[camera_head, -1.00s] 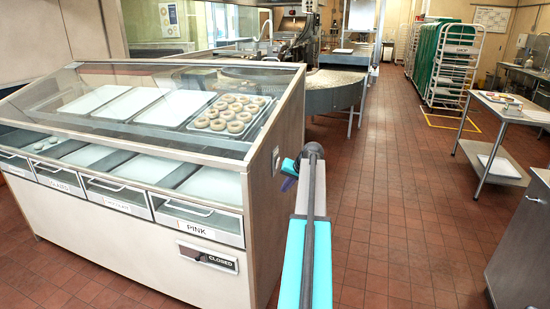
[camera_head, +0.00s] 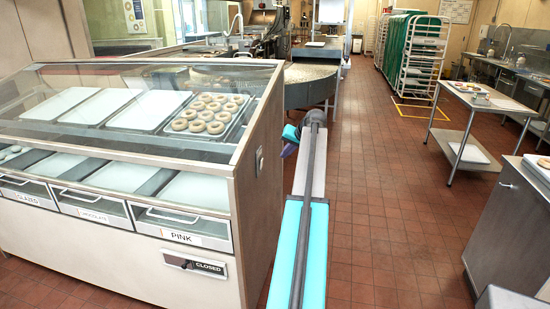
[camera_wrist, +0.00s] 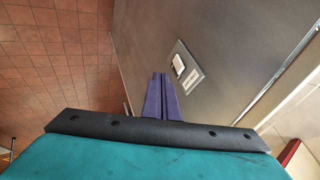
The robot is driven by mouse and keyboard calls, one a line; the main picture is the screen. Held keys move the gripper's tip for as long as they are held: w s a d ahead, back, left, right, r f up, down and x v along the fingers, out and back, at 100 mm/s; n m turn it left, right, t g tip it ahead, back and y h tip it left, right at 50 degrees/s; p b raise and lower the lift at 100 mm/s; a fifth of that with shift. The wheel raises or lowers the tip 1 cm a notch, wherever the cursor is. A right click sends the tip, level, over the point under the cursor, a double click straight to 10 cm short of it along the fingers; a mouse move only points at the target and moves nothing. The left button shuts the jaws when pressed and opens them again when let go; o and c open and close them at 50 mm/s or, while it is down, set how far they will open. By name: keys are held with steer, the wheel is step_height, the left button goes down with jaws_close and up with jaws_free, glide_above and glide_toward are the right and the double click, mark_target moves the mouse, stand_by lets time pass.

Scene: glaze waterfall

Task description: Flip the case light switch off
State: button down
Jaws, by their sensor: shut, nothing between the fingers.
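The case light switch (camera_head: 259,160) is a small plate on the right end panel of the glass-topped display case (camera_head: 262,195). In the wrist view the switch (camera_wrist: 187,67) shows as a grey plate with a pale rocker and a small label. I cannot tell its on or off position. My gripper (camera_wrist: 160,90) has purple fingers, shut together and empty. Its tips are just left of the switch plate in the wrist view and appear apart from it. In the head view my gripper (camera_head: 288,142) is partly hidden behind my arm, right of the case.
The case holds trays, one with several ring doughnuts (camera_head: 206,114), above labelled drawers and a closed sign (camera_head: 195,265). A round table (camera_head: 312,82) stands behind. A steel table (camera_head: 470,112) and a grey cabinet (camera_head: 510,230) are on the right. The tiled floor between is clear.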

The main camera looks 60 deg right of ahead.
mark_target(261, 164)
steer(key=w+d+f+p, duration=0.1)
steer(key=w+f+p, duration=0.4)
steer(key=w, duration=0.4)
steer(key=shift+w+f, duration=0.25)
steer(key=shift+f, duration=0.65)
